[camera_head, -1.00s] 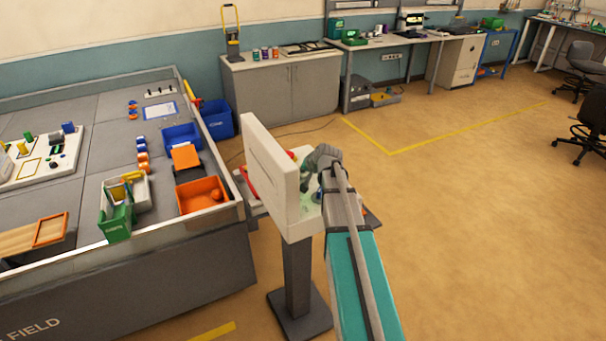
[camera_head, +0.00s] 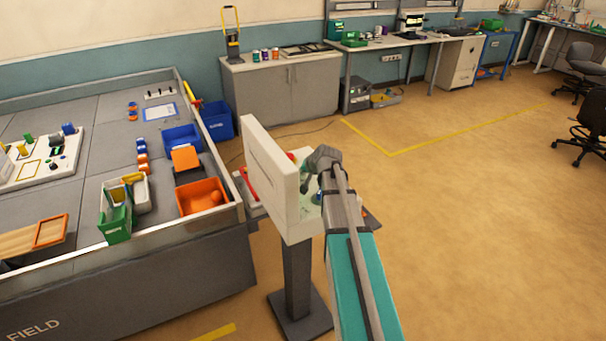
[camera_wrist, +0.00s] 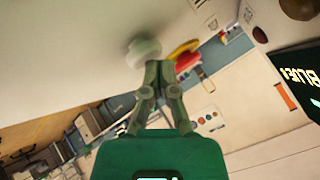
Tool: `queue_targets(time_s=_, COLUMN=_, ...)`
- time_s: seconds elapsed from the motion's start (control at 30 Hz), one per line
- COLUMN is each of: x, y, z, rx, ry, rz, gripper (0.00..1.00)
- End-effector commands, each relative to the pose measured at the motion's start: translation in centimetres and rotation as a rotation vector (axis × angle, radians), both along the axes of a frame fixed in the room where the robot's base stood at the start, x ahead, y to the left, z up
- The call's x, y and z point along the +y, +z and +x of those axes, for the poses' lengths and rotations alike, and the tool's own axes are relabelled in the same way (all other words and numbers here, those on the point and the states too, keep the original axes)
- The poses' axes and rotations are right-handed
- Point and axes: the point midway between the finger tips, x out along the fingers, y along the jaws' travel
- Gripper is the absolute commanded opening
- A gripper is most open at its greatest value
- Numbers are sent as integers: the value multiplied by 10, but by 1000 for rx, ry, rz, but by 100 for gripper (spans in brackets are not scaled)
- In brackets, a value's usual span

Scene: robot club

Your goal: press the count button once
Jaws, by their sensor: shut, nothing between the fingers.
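A white console (camera_head: 272,180) with an upright panel stands on a dark pedestal. In the wrist view a pale greenish round button (camera_wrist: 143,52) on the white surface lies right at my fingertips, slightly beyond and to the left. I cannot tell whether they touch. A yellow round part (camera_wrist: 184,49) and a red part (camera_wrist: 188,62) show just right of the fingertips. No label on the pale button is readable.
A dark display reading "BLUE" (camera_wrist: 298,78) is at the right of the wrist view. The walled field table (camera_head: 190,235) with bins stands left of the console. Open floor (camera_head: 470,240) lies to the right.

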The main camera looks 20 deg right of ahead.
Motion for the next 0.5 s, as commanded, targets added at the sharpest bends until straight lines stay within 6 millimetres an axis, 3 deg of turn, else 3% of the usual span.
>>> queue_targets(time_s=0.2, x=0, y=11, z=0, rx=0, ry=0, rz=0, gripper=0)
queue_targets(time_s=0.5, x=0, y=13, z=0, rx=0, ry=0, rz=0, gripper=0)
